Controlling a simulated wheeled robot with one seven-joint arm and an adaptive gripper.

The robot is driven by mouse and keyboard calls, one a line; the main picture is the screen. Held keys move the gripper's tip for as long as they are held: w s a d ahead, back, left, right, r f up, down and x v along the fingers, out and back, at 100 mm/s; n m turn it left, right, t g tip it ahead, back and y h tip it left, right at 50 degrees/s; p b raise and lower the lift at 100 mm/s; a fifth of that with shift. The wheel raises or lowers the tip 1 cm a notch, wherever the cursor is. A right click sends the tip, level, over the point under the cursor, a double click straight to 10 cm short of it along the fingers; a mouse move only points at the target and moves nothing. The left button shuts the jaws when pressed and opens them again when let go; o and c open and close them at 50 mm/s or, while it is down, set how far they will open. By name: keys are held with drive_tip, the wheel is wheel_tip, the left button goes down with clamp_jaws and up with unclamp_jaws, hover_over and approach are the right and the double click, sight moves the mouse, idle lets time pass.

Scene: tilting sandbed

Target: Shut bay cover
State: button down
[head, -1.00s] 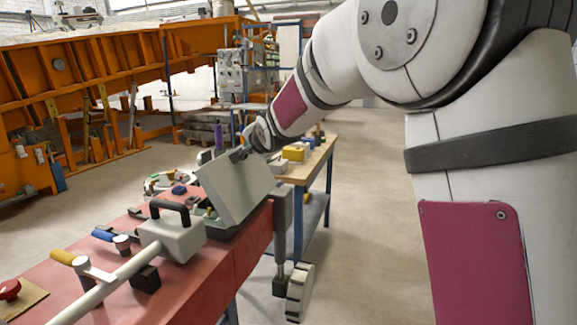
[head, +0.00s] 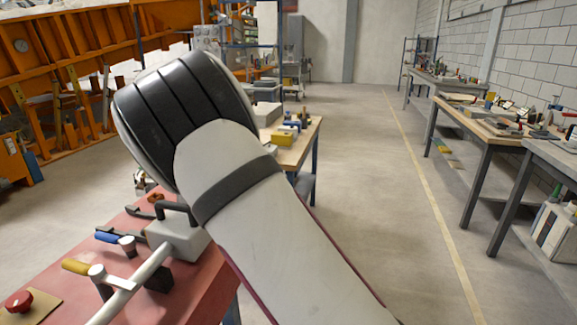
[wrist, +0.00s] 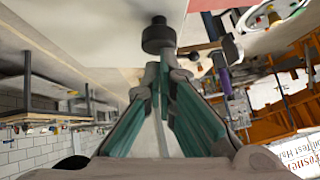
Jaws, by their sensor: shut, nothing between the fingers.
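The bay cover shows in the wrist view as a pale flat panel (wrist: 95,22) filling the upper left and middle. A round black knob (wrist: 158,36) stands at its lower edge in the picture. My gripper (wrist: 162,70) is shut and empty, with its fingertips close to the knob; I cannot tell whether they touch it. In the head view my arm hides the cover, the bay and my gripper. The cover's present tilt cannot be read there.
The red bench (head: 190,290) carries a grey block with a black handle (head: 178,232), a pale bar, a blue grip (head: 106,237), a yellow grip (head: 75,267) and a red button (head: 18,301). A wooden table (head: 296,150) stands behind. The floor aisle right of my arm is clear.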

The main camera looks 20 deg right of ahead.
drive_tip(key=shift+w+a+f+b, duration=0.4)
drive_tip(key=shift+a+f, duration=0.15)
drive_tip(key=shift+f, duration=0.15)
drive_tip(key=shift+w+a+f+b, duration=0.35)
drive_tip(key=shift+a+f, duration=0.15)
drive_tip(key=shift+f, duration=0.2)
